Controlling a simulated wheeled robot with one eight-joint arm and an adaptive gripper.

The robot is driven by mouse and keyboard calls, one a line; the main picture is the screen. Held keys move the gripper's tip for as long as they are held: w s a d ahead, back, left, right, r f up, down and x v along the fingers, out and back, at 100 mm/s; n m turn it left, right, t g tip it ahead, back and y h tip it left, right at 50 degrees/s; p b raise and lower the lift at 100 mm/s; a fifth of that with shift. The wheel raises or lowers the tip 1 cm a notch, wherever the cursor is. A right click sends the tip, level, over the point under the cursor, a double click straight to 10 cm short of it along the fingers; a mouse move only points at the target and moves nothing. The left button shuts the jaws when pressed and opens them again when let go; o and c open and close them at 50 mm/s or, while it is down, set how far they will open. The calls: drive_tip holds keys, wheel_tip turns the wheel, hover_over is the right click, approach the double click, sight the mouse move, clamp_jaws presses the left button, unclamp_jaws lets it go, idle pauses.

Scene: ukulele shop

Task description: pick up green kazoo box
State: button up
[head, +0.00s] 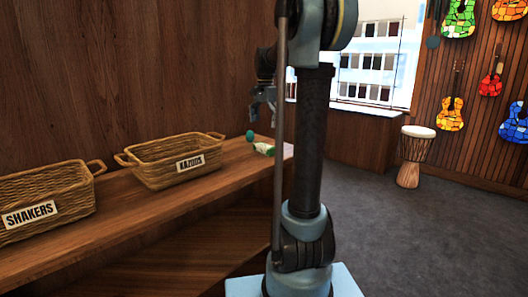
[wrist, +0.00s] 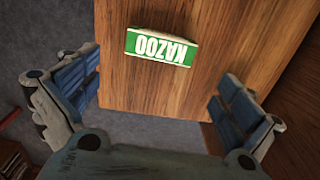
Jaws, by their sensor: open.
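In the head view the box (head: 264,149) is small, at the right end of the shelf. My gripper (wrist: 162,72) is open and empty, its two fingers spread to either side of the box and apart from it. In the head view my gripper (head: 263,103) hangs above the box, partly hidden by my arm.
A basket labelled KAZOOS (head: 165,169) and a SHAKERS basket (head: 45,213) stand along the wooden shelf (head: 135,213). A wooden wall (head: 120,75) rises behind. A drum (head: 413,160) stands on open carpet at right.

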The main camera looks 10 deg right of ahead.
sight(264, 145)
wheel_tip(264, 145, down, 10)
drive_tip(key=shift+w+f, duration=0.1)
drive_tip(key=shift+f, duration=0.15)
drive_tip(key=shift+a, duration=0.1)
drive_tip(key=c, duration=0.6)
